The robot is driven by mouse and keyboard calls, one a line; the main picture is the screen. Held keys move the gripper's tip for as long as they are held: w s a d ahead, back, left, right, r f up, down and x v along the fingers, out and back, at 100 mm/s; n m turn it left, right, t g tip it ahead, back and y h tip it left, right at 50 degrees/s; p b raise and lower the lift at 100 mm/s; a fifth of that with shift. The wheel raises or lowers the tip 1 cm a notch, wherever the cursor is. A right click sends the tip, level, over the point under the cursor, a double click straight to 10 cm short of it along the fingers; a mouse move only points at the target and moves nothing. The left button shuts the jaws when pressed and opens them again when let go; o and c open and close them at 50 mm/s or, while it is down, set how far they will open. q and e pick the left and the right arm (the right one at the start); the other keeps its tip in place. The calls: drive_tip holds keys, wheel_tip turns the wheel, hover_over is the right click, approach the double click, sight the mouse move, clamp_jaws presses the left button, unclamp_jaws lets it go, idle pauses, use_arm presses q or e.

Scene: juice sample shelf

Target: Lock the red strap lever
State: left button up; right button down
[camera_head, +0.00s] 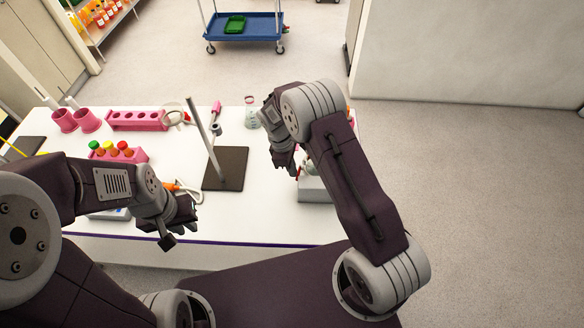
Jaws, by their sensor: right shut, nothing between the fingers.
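My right gripper (287,168) is shut and empty, pointing down at the right end of the white table. It is beside a light grey box-shaped device (316,189), which my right forearm partly covers. A small reddish bit shows on top of the device near the fingers. I cannot tell whether it is the red strap lever, nor whether the fingers touch it. My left gripper (180,226) is open and empty above the table's front left part, well apart from that device.
A stand with a dark base (226,168) and upright rod is between my grippers. A pink rack with coloured caps (118,152), a long pink rack (136,120), pink cups (87,121) and a beaker (251,117) stand behind. A blue cart (250,28) is beyond the table.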

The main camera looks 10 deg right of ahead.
use_arm(q)
drive_tip(key=shift+w+a, duration=0.1)
use_arm(e)
drive_tip(key=shift+w+a, duration=0.1)
drive_tip(key=shift+a, duration=0.05)
drive_tip(key=shift+s+d+f+n, duration=0.15)
drive_tip(key=shift+s+d+n, duration=0.15)
drive_tip(key=shift+d+n, duration=0.2)
drive_tip(key=shift+s, duration=0.1)
use_arm(q)
drive_tip(key=shift+s, duration=0.2)
use_arm(e)
drive_tip(key=shift+s, duration=0.2)
drive_tip(key=shift+d, duration=0.1)
drive_tip(key=shift+w+f, duration=0.1)
drive_tip(key=shift+w, duration=0.05)
drive_tip(key=shift+w+a, duration=0.2)
drive_tip(key=shift+w, duration=0.1)
use_arm(q)
drive_tip(key=shift+s+d, duration=0.15)
drive_tip(key=shift+d, duration=0.1)
use_arm(e)
drive_tip(key=shift+w, duration=0.1)
